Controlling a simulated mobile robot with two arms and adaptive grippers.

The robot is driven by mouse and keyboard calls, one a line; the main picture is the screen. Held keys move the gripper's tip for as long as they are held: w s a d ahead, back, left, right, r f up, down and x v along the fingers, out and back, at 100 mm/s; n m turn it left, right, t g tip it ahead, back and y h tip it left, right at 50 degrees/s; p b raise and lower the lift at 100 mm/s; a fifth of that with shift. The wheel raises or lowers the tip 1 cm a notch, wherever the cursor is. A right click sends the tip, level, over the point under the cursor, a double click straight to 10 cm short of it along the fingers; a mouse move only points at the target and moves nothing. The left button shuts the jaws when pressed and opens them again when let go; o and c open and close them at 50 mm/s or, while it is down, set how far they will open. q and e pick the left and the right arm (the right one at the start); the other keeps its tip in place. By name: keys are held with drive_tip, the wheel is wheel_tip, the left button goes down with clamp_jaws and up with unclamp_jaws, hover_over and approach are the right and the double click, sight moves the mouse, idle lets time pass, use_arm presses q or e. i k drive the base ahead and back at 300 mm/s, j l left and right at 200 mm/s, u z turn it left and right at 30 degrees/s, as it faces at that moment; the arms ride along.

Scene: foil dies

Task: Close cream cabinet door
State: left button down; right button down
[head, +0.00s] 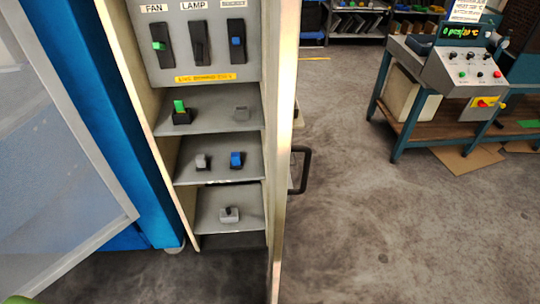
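The cream cabinet (156,125) stands open in the head view, its grey shelves facing me. Its cream door (284,150) stands swung out at the cabinet's right side and shows nearly edge-on. A black bar handle (306,170) sticks out from the door's right-hand face. The door's lower end runs toward the bottom of the picture. Neither of my grippers is in view.
Switches marked FAN and LAMP (199,42) and small blocks sit inside the cabinet. A blue frame with a grey panel (60,170) stands at left. A control-box workbench (398,140) stands at far right. Grey floor (390,240) right of the door is clear.

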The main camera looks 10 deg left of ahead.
sight(285, 15)
drive_tip(key=i+l+u, duration=0.15)
drive_tip(key=l+u, duration=0.2)
drive_tip(key=i+l+u, duration=0.1)
drive_tip(key=l+u, duration=0.25)
drive_tip(key=i+l+u, duration=0.1)
drive_tip(key=l+u, duration=0.2)
drive_tip(key=l+z, duration=0.15)
drive_tip(key=z, duration=0.25)
